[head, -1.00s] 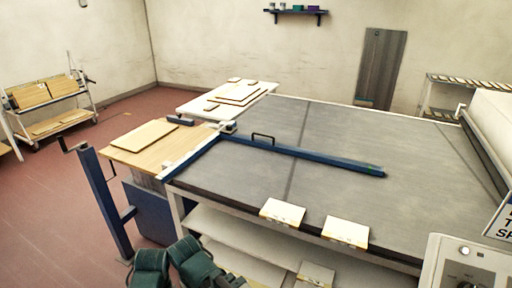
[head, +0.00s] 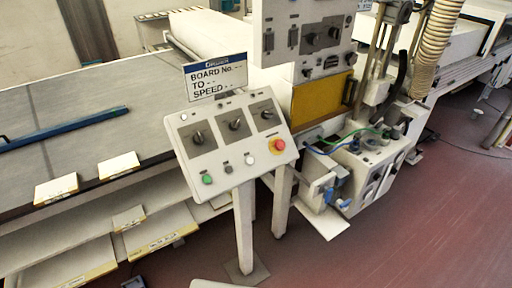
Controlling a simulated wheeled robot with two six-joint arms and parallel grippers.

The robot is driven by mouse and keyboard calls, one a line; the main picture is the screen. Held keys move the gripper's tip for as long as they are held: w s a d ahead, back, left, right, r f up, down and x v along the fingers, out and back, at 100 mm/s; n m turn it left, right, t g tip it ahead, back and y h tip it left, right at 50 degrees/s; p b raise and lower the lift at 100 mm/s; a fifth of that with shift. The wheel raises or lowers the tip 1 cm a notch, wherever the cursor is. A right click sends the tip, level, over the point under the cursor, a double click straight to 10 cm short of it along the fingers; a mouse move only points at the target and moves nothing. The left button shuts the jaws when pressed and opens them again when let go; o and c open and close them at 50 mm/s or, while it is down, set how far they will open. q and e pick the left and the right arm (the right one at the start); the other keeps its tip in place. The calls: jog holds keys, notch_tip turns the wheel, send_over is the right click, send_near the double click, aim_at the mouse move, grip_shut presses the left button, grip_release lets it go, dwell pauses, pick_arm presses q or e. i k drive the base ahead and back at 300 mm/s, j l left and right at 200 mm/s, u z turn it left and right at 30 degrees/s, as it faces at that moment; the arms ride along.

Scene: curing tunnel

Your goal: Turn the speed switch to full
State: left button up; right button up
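A sign (head: 215,77) above the panel reads "BOARD No", "TO" and "SPEED", with dashes. Neither of my grippers shows in the head view now.
The panel also has a green button (head: 207,179) and a red emergency knob (head: 277,146). A long grey belt table (head: 110,110) lies to the left. A taller switch cabinet (head: 305,35) and machinery stand behind. Red floor (head: 420,225) is clear at the lower right.

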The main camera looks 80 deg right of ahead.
aim_at(198, 139)
jog(key=k+j+z, duration=0.1)
jog(key=z, duration=2.55)
